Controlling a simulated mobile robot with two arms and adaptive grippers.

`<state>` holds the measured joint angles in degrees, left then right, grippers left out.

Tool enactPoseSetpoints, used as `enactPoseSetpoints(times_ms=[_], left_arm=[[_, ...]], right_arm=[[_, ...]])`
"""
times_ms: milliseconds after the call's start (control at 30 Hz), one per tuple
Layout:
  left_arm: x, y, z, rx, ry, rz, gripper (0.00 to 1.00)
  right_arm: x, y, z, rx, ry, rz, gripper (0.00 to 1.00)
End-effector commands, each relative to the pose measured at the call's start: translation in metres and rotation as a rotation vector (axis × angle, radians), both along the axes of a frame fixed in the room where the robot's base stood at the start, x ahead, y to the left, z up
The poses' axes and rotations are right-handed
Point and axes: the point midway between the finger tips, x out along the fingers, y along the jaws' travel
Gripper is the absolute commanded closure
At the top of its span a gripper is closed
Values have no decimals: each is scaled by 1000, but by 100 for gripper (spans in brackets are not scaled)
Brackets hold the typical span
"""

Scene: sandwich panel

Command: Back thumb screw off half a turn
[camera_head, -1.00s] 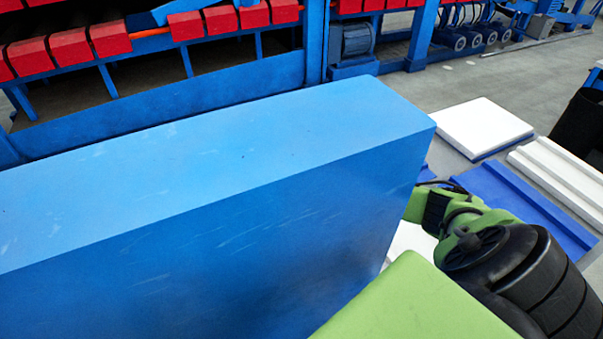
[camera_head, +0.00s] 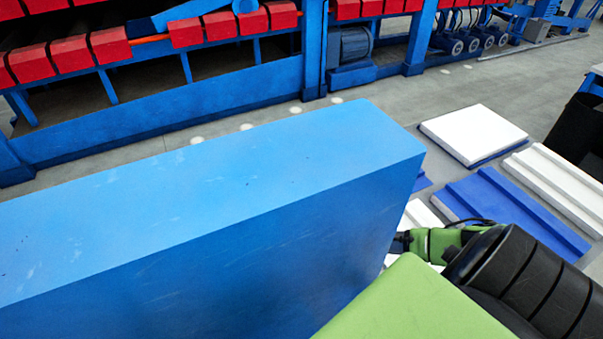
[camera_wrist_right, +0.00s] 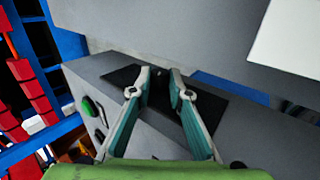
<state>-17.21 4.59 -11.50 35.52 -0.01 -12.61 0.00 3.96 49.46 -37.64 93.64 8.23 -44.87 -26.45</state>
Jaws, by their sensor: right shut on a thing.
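In the right wrist view my right gripper (camera_wrist_right: 160,76) has its two fingers around a small dark piece, the thumb screw (camera_wrist_right: 158,74), at a black plate (camera_wrist_right: 212,108) on a grey body. The screw is mostly hidden between the fingertips, so its turn cannot be read. In the head view the right arm reaches past the right end of a large blue box-shaped body (camera_head: 200,190), which hides the gripper's fingers. My left gripper is in neither view.
A grey overhang (camera_wrist_right: 190,35) crosses above the fingers. A green-handled item (camera_wrist_right: 93,107) lies to their left. White panels (camera_head: 475,133) and a blue panel (camera_head: 515,210) lie on the floor at the right. A blue machine frame with red blocks (camera_head: 110,45) stands behind.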

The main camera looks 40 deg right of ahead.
Motion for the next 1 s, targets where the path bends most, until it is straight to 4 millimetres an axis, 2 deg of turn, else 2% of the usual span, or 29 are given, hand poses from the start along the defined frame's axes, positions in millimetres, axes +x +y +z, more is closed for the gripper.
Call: enactPoseSetpoints(times_ms=[267, 300, 333, 367, 767, 867, 1000], left_arm=[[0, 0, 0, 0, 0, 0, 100], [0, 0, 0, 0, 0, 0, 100], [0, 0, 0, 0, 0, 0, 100], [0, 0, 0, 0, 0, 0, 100], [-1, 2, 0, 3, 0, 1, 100], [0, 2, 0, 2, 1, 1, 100], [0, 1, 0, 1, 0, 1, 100]], right_arm=[[-1, 0, 0, 0, -1, -1, 100], [-1, 0, 0, 0, 0, -1, 77], [-1, 0, 0, 0, 0, -1, 70], [0, 0, 0, -1, 0, -1, 66], [0, 0, 5, -1, -2, 1, 66], [1, -1, 18, -1, -4, 2, 66], [1, -1, 46, -2, -5, 2, 66]])
